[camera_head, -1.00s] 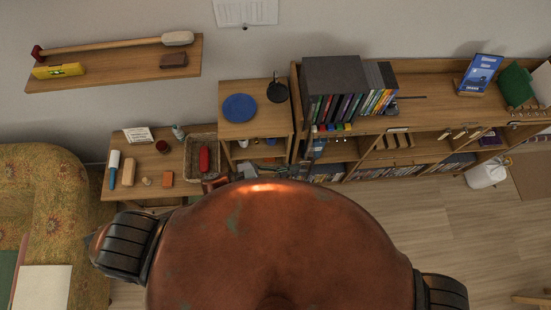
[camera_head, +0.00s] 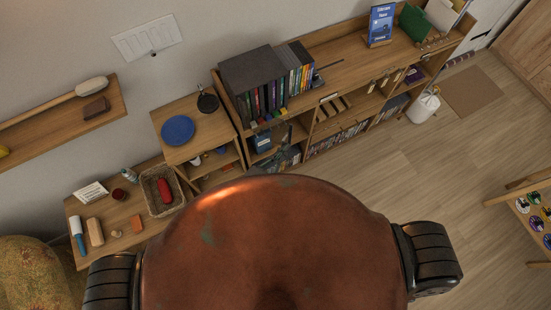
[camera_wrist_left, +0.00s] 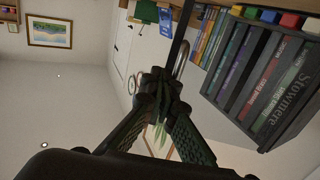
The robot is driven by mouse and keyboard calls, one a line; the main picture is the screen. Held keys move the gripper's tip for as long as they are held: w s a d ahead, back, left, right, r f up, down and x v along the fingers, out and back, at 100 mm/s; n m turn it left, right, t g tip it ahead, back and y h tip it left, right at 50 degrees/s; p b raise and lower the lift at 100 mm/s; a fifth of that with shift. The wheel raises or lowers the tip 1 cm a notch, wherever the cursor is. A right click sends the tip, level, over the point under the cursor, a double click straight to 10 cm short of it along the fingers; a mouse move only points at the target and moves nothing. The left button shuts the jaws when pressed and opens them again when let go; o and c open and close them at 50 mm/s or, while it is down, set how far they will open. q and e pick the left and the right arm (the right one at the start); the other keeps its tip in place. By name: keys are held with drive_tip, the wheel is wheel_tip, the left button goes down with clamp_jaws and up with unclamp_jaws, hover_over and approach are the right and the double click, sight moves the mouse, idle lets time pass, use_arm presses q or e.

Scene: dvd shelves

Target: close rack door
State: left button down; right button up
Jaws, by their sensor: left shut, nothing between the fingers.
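My left gripper (camera_head: 284,150) shows small and partly hidden behind my copper-coloured body, in front of the shelf unit (camera_head: 345,82). In the left wrist view its two dark fingers (camera_wrist_left: 160,84) meet at the tips, with nothing held. A thin dark strip with a pale metallic piece (camera_wrist_left: 182,58) lies just past the fingertips. I cannot tell whether it is the rack door's edge and handle, or whether the fingers touch it. No rack door can be made out surely in the head view. My right gripper is not in view.
A row of dark DVD cases (camera_head: 250,82) stands on the shelf unit, close beside the gripper in the wrist view (camera_wrist_left: 262,85). Left are a blue plate (camera_head: 178,130) and a basket (camera_head: 161,191).

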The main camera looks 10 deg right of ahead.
use_arm(q)
drive_tip(key=w+d, duration=0.3)
drive_tip(key=w, duration=0.5)
drive_tip(key=w+d+b, duration=0.1)
drive_tip(key=w+d, duration=0.3)
drive_tip(key=w, duration=0.4)
drive_tip(key=shift+b, duration=0.3)
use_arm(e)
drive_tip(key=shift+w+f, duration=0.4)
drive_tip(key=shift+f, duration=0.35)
use_arm(q)
drive_tip(key=shift+s+d, duration=0.1)
